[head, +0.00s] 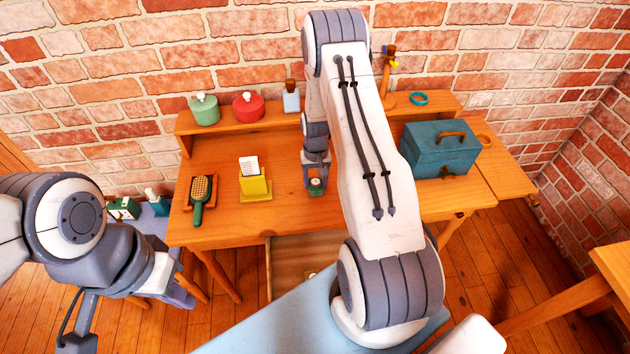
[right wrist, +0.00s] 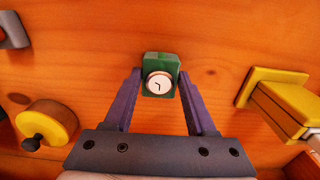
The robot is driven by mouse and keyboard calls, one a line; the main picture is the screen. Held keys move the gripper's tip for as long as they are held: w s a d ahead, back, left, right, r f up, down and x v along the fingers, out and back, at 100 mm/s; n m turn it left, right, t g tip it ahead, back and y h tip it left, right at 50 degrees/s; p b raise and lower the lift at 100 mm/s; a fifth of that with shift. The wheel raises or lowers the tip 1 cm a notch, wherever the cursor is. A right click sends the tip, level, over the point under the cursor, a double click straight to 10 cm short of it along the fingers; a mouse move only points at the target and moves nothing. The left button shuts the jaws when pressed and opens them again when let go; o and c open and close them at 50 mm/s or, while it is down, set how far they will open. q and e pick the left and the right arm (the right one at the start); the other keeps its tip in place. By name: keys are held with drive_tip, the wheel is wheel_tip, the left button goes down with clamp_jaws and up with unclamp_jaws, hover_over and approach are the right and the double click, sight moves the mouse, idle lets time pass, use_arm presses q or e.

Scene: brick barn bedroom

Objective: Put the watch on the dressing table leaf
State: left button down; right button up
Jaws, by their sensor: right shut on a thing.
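The watch (head: 316,187) has a round white face on a green body. It is over the middle of the dressing table (head: 290,222), and it also shows in the right wrist view (right wrist: 159,85). My right gripper (head: 315,178) is shut on it, with one purple finger on each side of the green body. I cannot tell whether the watch touches the tabletop. The dressing table leaf (head: 512,180) extends at the table's right end, beyond a seam. My left gripper (head: 76,342) is low at the left, cut by the frame edge, and its fingers are not clear.
A yellow holder (head: 255,183) and a green hairbrush (head: 200,198) are on the table's left. Jars stand on the back shelf (head: 268,116). The leaf's front is clear.

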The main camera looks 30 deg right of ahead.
sight(315, 182)
drive_tip(key=o, duration=1.4)
drive_tip(key=shift+f, duration=0.1)
drive_tip(key=shift+c, duration=0.2)
drive_tip(key=shift+r, duration=0.45)
wheel_tip(315, 182, up, 12)
drive_tip(key=b, duration=0.1)
drive_tip(key=shift+f+b, duration=0.2)
drive_tip(key=shift+b, duration=0.2)
